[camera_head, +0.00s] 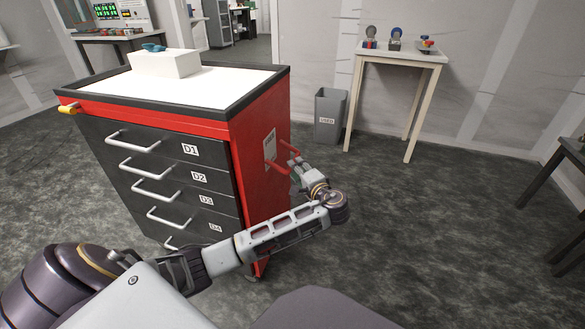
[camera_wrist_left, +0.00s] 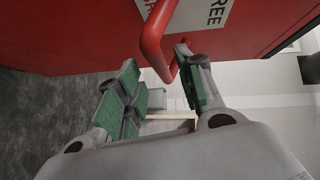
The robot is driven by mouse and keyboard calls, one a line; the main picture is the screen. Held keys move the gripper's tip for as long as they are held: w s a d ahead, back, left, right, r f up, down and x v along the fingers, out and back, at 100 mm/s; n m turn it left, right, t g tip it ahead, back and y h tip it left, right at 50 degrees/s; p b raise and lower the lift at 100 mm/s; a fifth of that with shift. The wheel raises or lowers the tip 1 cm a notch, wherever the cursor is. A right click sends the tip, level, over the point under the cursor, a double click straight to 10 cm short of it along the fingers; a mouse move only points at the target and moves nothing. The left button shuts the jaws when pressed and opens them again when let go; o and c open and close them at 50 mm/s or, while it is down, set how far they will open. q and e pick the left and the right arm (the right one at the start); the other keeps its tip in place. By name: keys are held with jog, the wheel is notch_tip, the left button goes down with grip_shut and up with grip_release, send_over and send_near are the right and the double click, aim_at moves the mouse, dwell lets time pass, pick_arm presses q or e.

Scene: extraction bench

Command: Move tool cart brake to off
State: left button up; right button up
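The tool cart (camera_head: 262,135) is red with dark drawer fronts and stands left of centre. A red bar handle (camera_head: 284,158) sticks out from its right side, beside a white label (camera_head: 270,148). In the left wrist view the handle (camera_wrist_left: 153,38) is close, and the label (camera_wrist_left: 205,12) ends in "FREE". My left gripper (camera_head: 296,165) is at this handle. Its green-padded fingers (camera_wrist_left: 158,72) are apart, with the handle's near bend between or just ahead of their tips; contact cannot be told. A yellow-orange piece (camera_head: 68,108) sits at the cart's front left corner. My right gripper is not in view.
A white box (camera_head: 165,63) with a blue item lies on the cart top. A grey bin (camera_head: 329,115) and a small table (camera_head: 400,55) with several small items stand behind, to the right. A dark table (camera_head: 572,160) is at the right edge. Floor right of the cart is clear.

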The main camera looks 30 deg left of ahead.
pick_arm(q)
jog(key=shift+b+x, duration=0.6)
jog(key=shift+x, duration=1.6)
jog(key=shift+c, duration=0.4)
grip_shut()
